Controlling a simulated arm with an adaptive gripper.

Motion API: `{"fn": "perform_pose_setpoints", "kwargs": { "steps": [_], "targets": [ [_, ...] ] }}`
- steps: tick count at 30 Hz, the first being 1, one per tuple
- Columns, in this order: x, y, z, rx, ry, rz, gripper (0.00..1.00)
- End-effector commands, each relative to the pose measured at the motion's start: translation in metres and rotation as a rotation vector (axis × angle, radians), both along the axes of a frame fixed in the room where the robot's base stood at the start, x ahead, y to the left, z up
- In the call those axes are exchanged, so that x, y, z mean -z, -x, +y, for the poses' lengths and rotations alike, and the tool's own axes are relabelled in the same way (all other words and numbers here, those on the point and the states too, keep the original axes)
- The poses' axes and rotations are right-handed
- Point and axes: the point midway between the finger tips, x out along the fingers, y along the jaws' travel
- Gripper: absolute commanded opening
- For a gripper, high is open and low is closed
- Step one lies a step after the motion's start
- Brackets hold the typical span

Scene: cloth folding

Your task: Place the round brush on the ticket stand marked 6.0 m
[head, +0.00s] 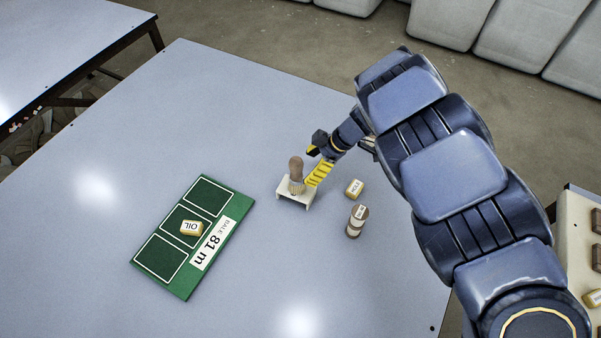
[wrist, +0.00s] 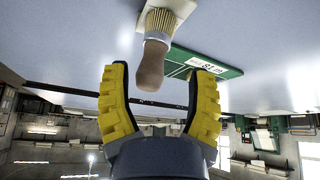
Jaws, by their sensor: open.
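The round brush (head: 296,170) has a brown handle and pale bristles. It stands upright, bristles down, on a small white stand (head: 308,197) on the table. I read no marking on this stand. My gripper (head: 313,162) is open, close to the right of the brush in the head view. In the wrist view the brush handle (wrist: 151,68) points toward my gripper (wrist: 156,72), its end showing between the two yellow fingers with gaps on both sides. I see no contact. A stand marked 6.0 m is not legible in either view.
A green board (head: 150,262) marked 81 m has three outlined cells; a block labelled OIL (head: 191,228) sits in the middle one. The table's far left is clear.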

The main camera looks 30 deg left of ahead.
Motion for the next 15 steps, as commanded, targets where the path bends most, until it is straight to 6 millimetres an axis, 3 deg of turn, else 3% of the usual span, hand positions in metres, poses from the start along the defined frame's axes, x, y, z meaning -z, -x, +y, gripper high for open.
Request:
{"fn": "perform_pose_setpoints", "kwargs": {
  "steps": [6, 15],
  "targets": [
    [-0.035, -0.009, -0.018, 0.001, -0.002, -0.001, 0.57],
    [-0.048, -0.011, -0.026, 0.0, 0.001, 0.0, 0.57]
  ]
}}
